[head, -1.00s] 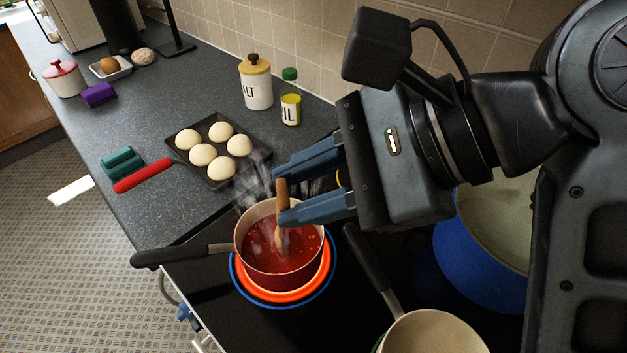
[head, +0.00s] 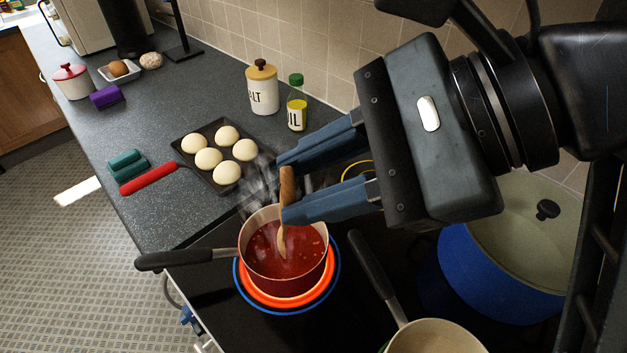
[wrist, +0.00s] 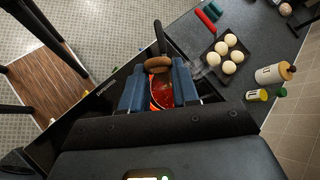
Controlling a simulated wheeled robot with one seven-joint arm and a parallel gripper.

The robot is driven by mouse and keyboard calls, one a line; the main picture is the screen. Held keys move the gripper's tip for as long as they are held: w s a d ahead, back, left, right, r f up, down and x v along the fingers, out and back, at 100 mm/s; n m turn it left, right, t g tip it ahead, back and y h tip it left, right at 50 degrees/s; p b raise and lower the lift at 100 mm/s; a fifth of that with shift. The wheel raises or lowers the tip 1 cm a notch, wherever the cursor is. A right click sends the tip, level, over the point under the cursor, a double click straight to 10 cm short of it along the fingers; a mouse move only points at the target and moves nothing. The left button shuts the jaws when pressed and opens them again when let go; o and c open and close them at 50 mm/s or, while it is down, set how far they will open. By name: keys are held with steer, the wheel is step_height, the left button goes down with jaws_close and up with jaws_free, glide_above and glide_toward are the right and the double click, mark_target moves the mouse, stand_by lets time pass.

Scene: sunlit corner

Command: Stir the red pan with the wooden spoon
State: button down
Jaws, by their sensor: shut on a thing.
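The red pan (head: 283,272) stands on a glowing red hob ring, steaming, with red sauce (head: 270,250) inside and its dark handle to the left. The wooden spoon (head: 287,185) stands nearly upright, its lower end in the sauce. My gripper (head: 282,190) is shut on the spoon's upper part above the pan. In the wrist view the spoon's end (wrist: 158,62) shows between the blue fingers (wrist: 158,85), with the sauce below it. The spoon's tip is hidden in the sauce.
A tray of pale buns (head: 205,160) with a red handle lies behind the pan. A salt jar (head: 263,92) and oil bottle (head: 297,110) stand by the wall. A blue pot (head: 490,270) and a cream pan (head: 435,338) are at right. Bare counter (head: 130,215) lies left.

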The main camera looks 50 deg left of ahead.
steer(key=shift+s+d+r, duration=0.1)
steer(key=shift+d+r, duration=0.15)
steer(key=shift+r, duration=0.4)
steer(key=shift+s+d+r, duration=0.1)
steer(key=shift+d+r, duration=0.15)
steer(key=shift+r, duration=0.35)
steer(key=shift+s+d+r, duration=0.1)
steer(key=shift+d+r, duration=0.15)
steer(key=shift+r, duration=0.4)
